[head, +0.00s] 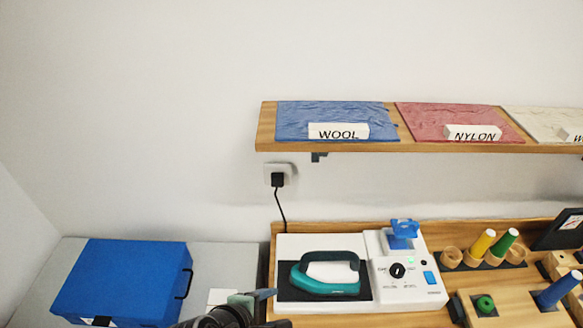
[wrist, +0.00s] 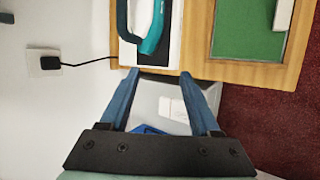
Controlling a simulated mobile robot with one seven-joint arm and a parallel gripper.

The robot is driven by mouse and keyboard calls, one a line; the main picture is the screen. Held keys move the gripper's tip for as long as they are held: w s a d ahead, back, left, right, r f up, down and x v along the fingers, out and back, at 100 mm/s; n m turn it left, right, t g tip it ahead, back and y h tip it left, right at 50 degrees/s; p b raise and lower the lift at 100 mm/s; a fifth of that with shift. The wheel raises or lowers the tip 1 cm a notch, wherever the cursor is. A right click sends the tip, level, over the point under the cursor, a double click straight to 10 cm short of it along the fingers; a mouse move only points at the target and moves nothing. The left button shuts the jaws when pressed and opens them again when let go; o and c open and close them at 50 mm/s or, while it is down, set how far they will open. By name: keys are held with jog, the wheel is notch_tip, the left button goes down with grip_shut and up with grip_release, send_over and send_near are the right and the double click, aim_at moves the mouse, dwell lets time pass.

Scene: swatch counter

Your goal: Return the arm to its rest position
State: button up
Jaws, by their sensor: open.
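My gripper (head: 262,296) shows at the bottom edge of the head view, in front of the left end of the wooden counter (head: 350,321). Most of my arm is out of frame. In the wrist view my gripper (wrist: 161,75) has its two blue fingers spread apart with nothing between them. Beyond the fingers lies a grey surface (wrist: 150,95) with part of a blue object (wrist: 148,129) on it. The teal iron (head: 325,281) rests on its white station; it also shows in the wrist view (wrist: 152,38), just beyond the fingertips.
A blue case (head: 130,280) sits on the grey surface at left. A control box (head: 405,268) with a knob stands right of the iron, with several spools (head: 482,243) further right. A shelf (head: 420,147) with WOOL and NYLON swatches hangs above. A black cord (head: 280,205) runs to the wall socket.

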jog(key=w+r+m+t+y+b, duration=0.2)
jog(key=w+r+m+t, duration=0.3)
jog(key=r, duration=0.7)
jog(key=w+r+m+t+y+b, duration=0.1)
jog(key=w+r+m+t+b, duration=0.15)
jog(key=w+r+t, duration=0.7)
jog(key=s+d+r+m+t+b, duration=0.1)
jog(key=s+r, duration=0.4)
jog(key=r, duration=0.5)
jog(key=s+d+r+m+t+b, duration=0.1)
jog(key=s+r+m, duration=0.4)
jog(key=r, duration=0.5)
jog(key=s+d+r+m+t+y+b, duration=0.1)
jog(key=s+d+r+m+t, duration=0.2)
jog(key=s+r, duration=0.3)
notch_tip(320, 180, up, 4)
jog(key=shift+s+r+t, duration=0.1)
jog(key=shift+s+t, duration=0.25)
jog(key=shift+t, duration=0.5)
jog(key=shift+o, duration=0.2)
